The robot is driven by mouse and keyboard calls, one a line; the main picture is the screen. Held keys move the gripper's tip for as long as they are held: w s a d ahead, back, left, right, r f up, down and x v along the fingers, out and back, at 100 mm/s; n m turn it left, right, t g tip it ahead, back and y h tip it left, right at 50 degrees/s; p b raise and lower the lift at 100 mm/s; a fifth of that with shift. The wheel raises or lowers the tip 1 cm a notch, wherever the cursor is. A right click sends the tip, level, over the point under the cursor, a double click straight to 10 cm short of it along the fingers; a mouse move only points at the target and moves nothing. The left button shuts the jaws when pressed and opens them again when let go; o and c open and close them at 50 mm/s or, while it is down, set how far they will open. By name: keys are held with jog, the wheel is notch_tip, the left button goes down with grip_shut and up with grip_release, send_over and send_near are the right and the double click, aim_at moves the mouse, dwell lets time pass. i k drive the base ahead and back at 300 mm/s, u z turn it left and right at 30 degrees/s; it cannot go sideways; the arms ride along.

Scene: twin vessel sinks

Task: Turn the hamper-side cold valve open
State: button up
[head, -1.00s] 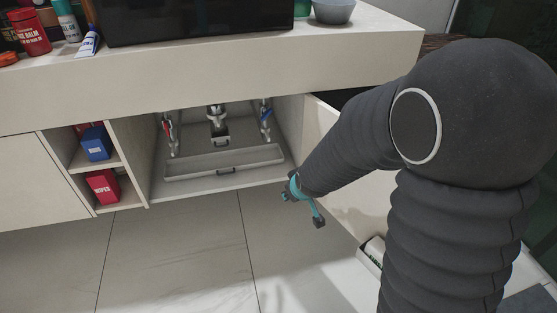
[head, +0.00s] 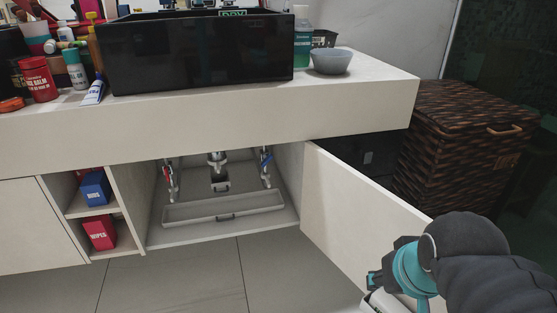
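A valve with a blue handle (head: 266,158) stands on the right pipe inside the open cabinet under the counter. A valve with a red handle (head: 167,172) stands on the left pipe. The wicker hamper (head: 460,140) is to the right of the cabinet, so the blue valve is on its side. My gripper (head: 376,282) is at the lower right, in front of the open cabinet door and well apart from the valves. Its fingers are small and dark here, and I cannot tell whether they are open or shut. I see nothing held.
The open cabinet door (head: 365,215) juts out between the cabinet and the hamper. A low tray-like drawer (head: 225,207) lies below the pipes. A drain pipe (head: 217,165) hangs between the valves. Shelves with boxes are at left. The tiled floor (head: 180,285) in front is clear.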

aim_at(266, 159)
jog(key=z, duration=1.75)
jog(key=k, duration=1.05)
jog(key=u, duration=1.8)
jog(key=i, duration=0.5)
jog(key=z, duration=0.05)
